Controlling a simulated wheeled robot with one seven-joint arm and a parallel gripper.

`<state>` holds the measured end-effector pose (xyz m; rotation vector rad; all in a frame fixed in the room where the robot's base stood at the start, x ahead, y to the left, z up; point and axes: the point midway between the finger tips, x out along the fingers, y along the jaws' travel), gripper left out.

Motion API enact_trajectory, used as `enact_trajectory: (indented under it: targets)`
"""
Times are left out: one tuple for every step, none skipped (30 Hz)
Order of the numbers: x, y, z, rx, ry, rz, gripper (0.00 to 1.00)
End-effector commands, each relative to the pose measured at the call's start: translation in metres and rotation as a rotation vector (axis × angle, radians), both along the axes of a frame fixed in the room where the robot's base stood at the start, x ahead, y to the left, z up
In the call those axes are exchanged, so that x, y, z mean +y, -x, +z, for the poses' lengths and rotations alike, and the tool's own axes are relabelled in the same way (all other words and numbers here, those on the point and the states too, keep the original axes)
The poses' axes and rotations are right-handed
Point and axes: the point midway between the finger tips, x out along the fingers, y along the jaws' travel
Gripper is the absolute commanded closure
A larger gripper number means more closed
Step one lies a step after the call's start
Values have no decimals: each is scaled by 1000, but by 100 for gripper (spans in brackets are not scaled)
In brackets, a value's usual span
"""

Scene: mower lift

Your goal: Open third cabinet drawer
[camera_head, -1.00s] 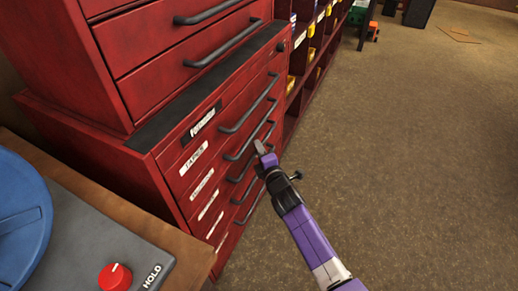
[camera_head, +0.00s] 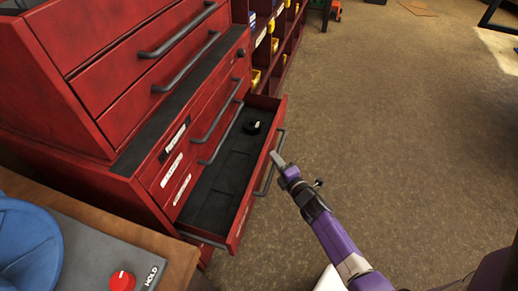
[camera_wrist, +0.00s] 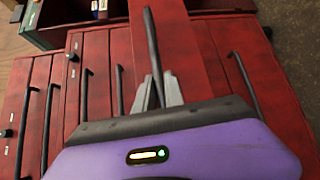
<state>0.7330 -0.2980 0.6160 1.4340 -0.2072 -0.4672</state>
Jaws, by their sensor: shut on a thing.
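A red drawer (camera_head: 262,180) of the lower tool cabinet stands well pulled out in the head view. Its dark inside is visible, with a small black round thing (camera_head: 252,127) at the far end. Two closed-drawer handles show above it. My gripper (camera_head: 276,160) is at the front of the open drawer, shut on its dark bar handle (camera_head: 268,172). In the wrist view the handle (camera_wrist: 152,45) runs between the two grey fingertips (camera_wrist: 158,95). The lower end of the handle is hidden by my gripper.
An upper red drawer chest (camera_head: 105,80) stands on the cabinet. Red shelves with yellow bins (camera_head: 276,45) are beyond it. A bench with a red knob (camera_head: 121,281) and a blue round thing (camera_head: 25,245) is at lower left. The brown floor to the right is clear.

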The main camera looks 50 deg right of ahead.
Motion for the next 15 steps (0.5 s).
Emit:
enact_trajectory:
  targets:
    - [-3, 14, 1, 5, -1, 0, 100]
    - [-6, 20, 1, 5, -1, 2, 100]
    - [-9, 30, 0, 5, -1, 2, 100]
    - [-11, 36, 0, 4, -1, 2, 100]
    - [-14, 43, 0, 4, 0, 2, 100]
    - [-17, 51, -1, 5, 0, 2, 100]
    - [-19, 58, -1, 5, 0, 2, 100]
    - [-21, 63, -1, 4, 0, 2, 100]
    - [-24, 71, -1, 3, -1, 2, 100]
    - [-26, 76, -2, 4, 0, 3, 100]
    - [-27, 81, -2, 4, 1, 3, 100]
    - [-30, 86, -2, 4, 0, 3, 100]
    - [-31, 90, -2, 3, -1, 3, 100]
    - [-32, 94, -2, 2, -1, 4, 100]
    - [-34, 99, -2, 3, -1, 3, 100]
